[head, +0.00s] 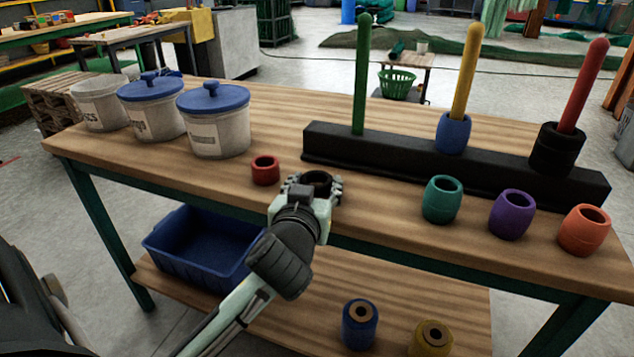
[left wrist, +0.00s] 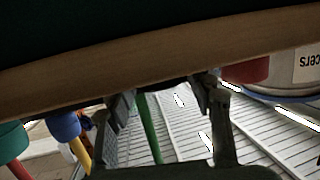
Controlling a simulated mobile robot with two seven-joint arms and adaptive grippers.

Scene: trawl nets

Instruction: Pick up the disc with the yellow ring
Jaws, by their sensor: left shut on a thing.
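My left gripper (head: 314,187) is at the front edge of the wooden table. Its fingers are closed around a dark, hollow disc (head: 319,177), which also shows as a dark sliver between the fingers in the left wrist view (left wrist: 165,85). I cannot make out a yellow ring on this disc; the fingers hide most of its side. I cannot tell whether it still touches the tabletop. My right gripper is not in view.
A red ring (head: 265,170) lies just left of the gripper. Lidded white tubs (head: 217,130) stand behind it. A black peg rack (head: 400,165) runs behind to the right. Green (head: 442,203), purple (head: 511,217) and orange (head: 584,233) rings stand along the right front.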

